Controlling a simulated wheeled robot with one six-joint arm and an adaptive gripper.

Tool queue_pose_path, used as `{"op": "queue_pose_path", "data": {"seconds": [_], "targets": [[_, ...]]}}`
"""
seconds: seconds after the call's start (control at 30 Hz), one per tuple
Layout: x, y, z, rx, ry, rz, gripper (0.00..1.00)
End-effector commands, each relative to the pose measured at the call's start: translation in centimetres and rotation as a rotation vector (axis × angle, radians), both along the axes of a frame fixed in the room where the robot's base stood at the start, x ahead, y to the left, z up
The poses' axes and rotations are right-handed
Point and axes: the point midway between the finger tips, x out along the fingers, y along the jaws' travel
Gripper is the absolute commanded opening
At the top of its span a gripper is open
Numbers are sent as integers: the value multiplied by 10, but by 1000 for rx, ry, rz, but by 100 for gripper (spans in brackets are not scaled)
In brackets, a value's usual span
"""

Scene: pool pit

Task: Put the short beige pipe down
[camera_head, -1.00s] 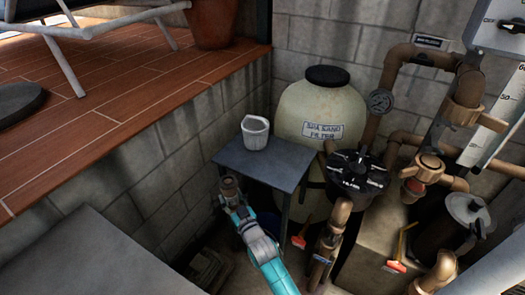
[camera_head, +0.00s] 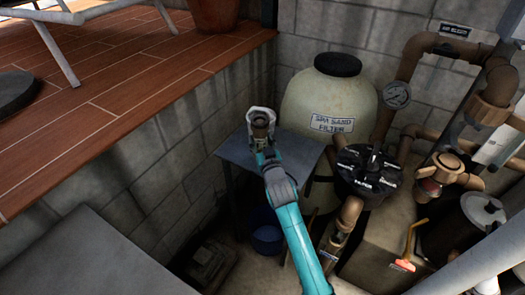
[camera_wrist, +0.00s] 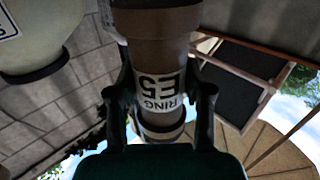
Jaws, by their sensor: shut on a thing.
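The short beige pipe (camera_wrist: 158,30) is between the two dark fingers of my gripper (camera_wrist: 160,100) in the wrist view. It has collars and a white label with black lettering. In the head view the pipe (camera_head: 260,121) shows as a small brownish piece at the end of my teal arm. My gripper (camera_head: 263,143) is shut on it, over the small grey table (camera_head: 298,157). The pipe partly covers the pale cup-like container on the table. I cannot tell whether the pipe touches the container or the tabletop.
The tabletop's right part is bare. A sand filter tank (camera_head: 327,105) stands close behind it, with a black-lidded pump (camera_head: 367,172) and brown pipes to the right. A block wall (camera_head: 165,165) bounds the left. A blue bucket (camera_head: 267,232) stands below the table.

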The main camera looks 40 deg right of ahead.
Motion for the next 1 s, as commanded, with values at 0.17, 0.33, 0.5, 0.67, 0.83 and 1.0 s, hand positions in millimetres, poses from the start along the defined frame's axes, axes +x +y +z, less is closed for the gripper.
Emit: {"op": "queue_pose_path", "data": {"seconds": [0.17,0.33,0.5,0.67,0.83,1.0], "targets": [[0,0,-13,-1,-2,0,20],[0,0,-30,-1,0,1,20],[0,0,-49,0,-1,1,20],[0,0,-49,-1,-3,1,20],[0,0,-51,-1,-2,1,20],[0,0,-53,0,-1,1,75]]}}
